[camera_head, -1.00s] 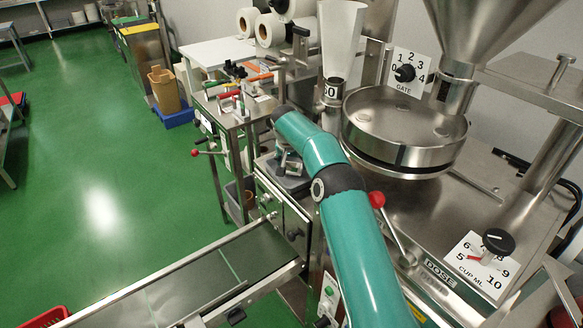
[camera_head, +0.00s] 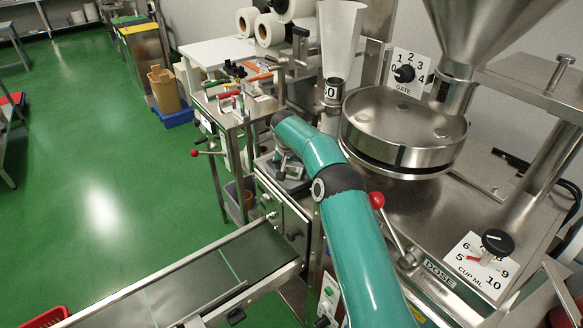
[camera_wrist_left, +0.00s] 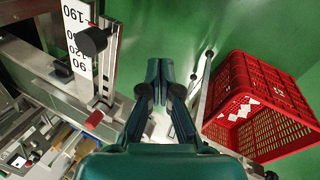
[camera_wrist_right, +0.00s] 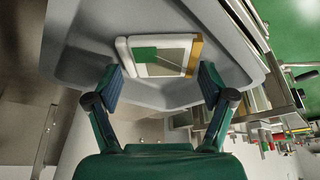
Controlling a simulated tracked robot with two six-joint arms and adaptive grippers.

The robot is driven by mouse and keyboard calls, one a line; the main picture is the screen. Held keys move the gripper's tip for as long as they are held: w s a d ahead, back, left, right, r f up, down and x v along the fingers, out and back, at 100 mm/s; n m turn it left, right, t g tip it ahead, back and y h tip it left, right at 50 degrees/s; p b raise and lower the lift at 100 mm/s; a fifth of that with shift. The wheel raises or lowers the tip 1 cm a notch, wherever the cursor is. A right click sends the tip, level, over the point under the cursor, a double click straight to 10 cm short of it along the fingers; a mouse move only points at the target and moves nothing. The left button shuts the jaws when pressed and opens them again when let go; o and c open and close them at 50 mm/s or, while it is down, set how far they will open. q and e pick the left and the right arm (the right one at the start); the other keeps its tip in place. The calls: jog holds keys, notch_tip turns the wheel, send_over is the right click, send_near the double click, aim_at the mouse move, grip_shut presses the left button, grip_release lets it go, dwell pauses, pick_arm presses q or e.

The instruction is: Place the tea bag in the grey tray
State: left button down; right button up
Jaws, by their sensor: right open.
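My right gripper (camera_wrist_right: 162,84) is open in the right wrist view, with its fingers wide apart. A grey tray-like surface with raised sides (camera_wrist_right: 85,45) lies beyond the fingers. Between the fingertips shows a flat piece with white edges, a green patch and an orange-brown side (camera_wrist_right: 160,55); I cannot tell whether it is the tea bag or an opening. In the head view the right gripper (camera_head: 288,164) is small, at the end of my teal arm, low over a grey block. My left gripper (camera_wrist_left: 158,72) has its fingers together, nothing visible between them.
A red basket (camera_wrist_left: 262,105) with white pieces in it stands right of the left gripper; it also shows in the head view (camera_head: 46,319). A conveyor (camera_head: 190,285) runs at the lower left. A round steel hopper dish (camera_head: 402,150) and red-knobbed lever (camera_head: 377,200) stand right of my arm.

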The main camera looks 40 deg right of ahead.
jog(key=b+v, duration=0.2)
jog(key=v, duration=1)
jog(key=shift+f, duration=0.15)
